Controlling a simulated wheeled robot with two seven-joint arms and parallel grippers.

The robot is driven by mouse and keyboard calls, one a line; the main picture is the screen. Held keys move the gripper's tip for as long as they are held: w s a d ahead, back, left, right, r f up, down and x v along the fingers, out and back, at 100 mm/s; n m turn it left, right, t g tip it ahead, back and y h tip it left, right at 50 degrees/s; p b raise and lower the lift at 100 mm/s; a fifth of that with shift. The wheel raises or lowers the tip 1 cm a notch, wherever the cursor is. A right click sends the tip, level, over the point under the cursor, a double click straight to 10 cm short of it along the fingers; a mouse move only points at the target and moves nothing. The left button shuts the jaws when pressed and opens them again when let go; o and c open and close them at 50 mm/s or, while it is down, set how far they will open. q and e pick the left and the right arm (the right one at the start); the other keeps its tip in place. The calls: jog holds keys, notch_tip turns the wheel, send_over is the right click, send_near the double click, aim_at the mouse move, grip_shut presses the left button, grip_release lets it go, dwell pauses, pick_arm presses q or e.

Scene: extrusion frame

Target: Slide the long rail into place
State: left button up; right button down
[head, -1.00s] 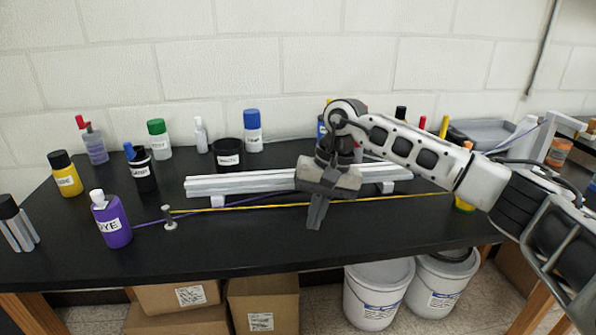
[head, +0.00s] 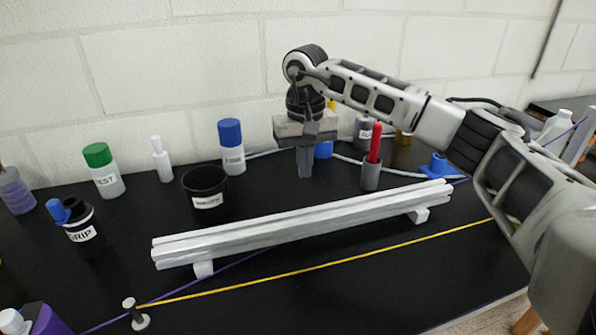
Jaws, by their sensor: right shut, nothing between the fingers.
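The long rail (head: 300,223) is a pale aluminium extrusion across the middle of the black table, its right end farther back. It looks like parallel bars side by side; where one bar ends and another begins is hard to tell. It rests on small white blocks, one near its left end (head: 203,269) and one near its right end (head: 418,215). My right gripper (head: 305,172) points down behind the rail, apart from it in the picture. It is shut and empty. My left gripper is not in view.
A black cup (head: 206,190), a blue-capped bottle (head: 232,150), a green-capped bottle (head: 104,172) and a red-topped holder (head: 372,165) stand behind the rail. A yellow line (head: 300,270) runs in front from a small post (head: 135,312). The front tabletop is mostly clear.

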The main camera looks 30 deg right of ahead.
aim_at(311, 211)
jog(key=f, duration=0.6)
jog(key=f+p, duration=0.1)
jog(key=f, duration=0.2)
jog(key=shift+s, duration=0.35)
jog(key=shift+s+a+r+p, duration=0.15)
jog(key=shift+s+r+p, duration=0.1)
jog(key=shift+s, duration=0.35)
jog(key=shift+s+a+r+p, duration=0.1)
jog(key=shift+s+p, duration=0.15)
jog(key=shift+s, duration=0.3)
jog(key=shift+s+a, duration=0.1)
jog(key=shift+s, duration=0.45)
jog(key=shift+s+a+f, duration=0.1)
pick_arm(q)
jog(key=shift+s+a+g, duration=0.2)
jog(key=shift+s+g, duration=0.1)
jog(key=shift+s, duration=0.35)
